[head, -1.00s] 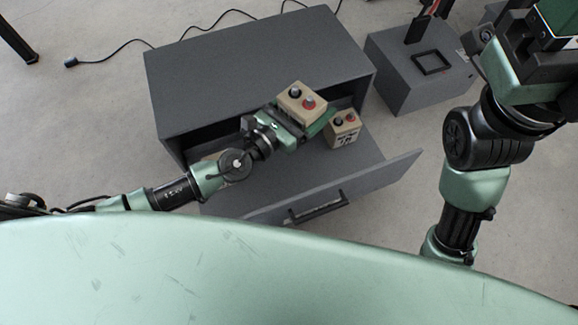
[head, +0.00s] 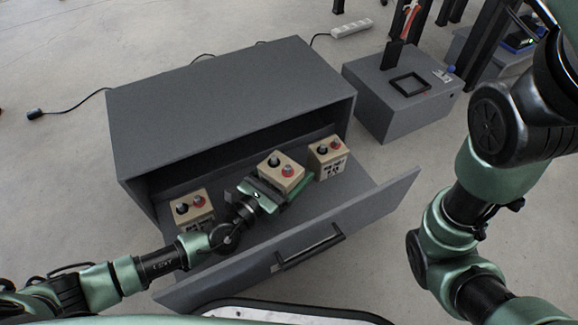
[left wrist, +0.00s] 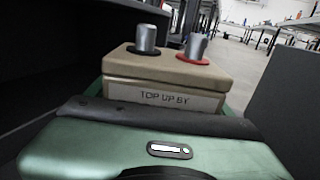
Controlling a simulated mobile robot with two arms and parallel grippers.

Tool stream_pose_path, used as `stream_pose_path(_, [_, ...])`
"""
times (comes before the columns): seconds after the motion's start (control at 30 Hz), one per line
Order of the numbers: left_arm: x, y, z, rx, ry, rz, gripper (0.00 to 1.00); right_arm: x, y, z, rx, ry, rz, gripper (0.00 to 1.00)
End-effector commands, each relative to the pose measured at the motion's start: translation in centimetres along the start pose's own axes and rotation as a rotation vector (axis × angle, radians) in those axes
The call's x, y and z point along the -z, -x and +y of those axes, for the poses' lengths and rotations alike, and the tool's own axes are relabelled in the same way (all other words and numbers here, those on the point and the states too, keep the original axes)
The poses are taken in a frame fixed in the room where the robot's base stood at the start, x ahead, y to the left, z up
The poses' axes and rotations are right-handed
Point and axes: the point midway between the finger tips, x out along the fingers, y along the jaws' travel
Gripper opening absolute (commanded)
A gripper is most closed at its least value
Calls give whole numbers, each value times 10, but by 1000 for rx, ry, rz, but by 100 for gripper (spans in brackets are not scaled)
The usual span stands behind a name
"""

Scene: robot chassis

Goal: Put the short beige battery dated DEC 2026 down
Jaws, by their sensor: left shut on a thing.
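My left gripper (head: 268,192) is shut on a beige battery (head: 281,171) with a black-ringed and a red-ringed post on top. It holds the battery over the open drawer (head: 318,223), between two other beige batteries. In the left wrist view the held battery (left wrist: 165,80) shows the words "TOP UP BY"; the date is hidden behind the gripper. I cannot tell whether its base touches the drawer floor. One battery (head: 328,157) stands to its right, close by, and another (head: 192,210) stands to its left. My right gripper is out of view; only its arm shows.
The drawer belongs to a grey cabinet (head: 220,95), whose top lies behind the held battery. The drawer front with its black handle (head: 310,248) faces me. A grey box (head: 400,100) with a black square frame stands at the right.

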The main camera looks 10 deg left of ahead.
Motion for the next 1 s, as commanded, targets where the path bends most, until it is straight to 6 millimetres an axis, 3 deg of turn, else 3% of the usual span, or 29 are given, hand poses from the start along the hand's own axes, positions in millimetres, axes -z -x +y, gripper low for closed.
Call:
stream_pose_path(0.27, [11,-2,0,-2,-1,-12,9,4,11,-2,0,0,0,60])
stream_pose_path(0.53, [47,-2,0,-1,-2,-11,9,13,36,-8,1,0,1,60])
stream_pose_path(1.0, [51,-2,0,-2,0,-12,9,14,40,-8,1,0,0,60])
